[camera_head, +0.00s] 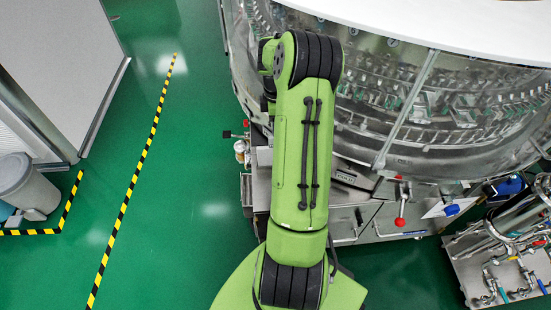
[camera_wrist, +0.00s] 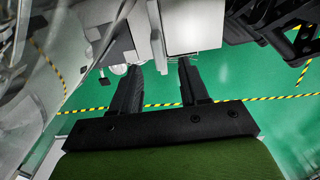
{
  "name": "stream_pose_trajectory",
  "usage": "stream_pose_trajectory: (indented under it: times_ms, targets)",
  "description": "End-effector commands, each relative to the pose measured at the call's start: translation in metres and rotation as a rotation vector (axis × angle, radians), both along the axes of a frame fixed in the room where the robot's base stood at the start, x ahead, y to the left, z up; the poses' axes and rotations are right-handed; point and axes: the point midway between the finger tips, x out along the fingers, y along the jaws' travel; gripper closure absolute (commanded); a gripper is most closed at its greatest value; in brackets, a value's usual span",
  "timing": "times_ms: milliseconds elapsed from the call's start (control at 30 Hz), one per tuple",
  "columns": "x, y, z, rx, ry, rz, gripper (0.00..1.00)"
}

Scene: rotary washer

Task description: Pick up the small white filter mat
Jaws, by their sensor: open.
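I cannot make out the small white filter mat for certain in either view. My gripper (camera_wrist: 160,67) shows in the wrist view with its two black fingers apart and nothing between them. Beyond the fingertips are a white box-like surface (camera_wrist: 194,28) and green floor. In the head view my green arm covers the middle of the picture and the gripper itself is not visible.
The large round washer (camera_head: 440,150) with clear walls and a white top stands at upper right in the head view. A cart with pipes and valves (camera_head: 500,265) is at lower right. A grey bin (camera_head: 30,190) stands at left. Green floor (camera_head: 170,220) is clear between.

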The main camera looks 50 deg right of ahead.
Motion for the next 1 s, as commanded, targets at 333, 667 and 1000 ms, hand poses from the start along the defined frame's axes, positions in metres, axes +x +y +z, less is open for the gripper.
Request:
stream_pose_trajectory:
  times_ms: [333, 667, 1000]
  targets:
    - [0.003, -0.002, -0.056, 0.002, 0.001, 0.000, 0.55]
    - [0.003, -0.002, -0.059, -0.001, -0.001, 0.001, 0.63]
    - [0.003, -0.002, -0.059, -0.001, -0.001, 0.001, 1.00]
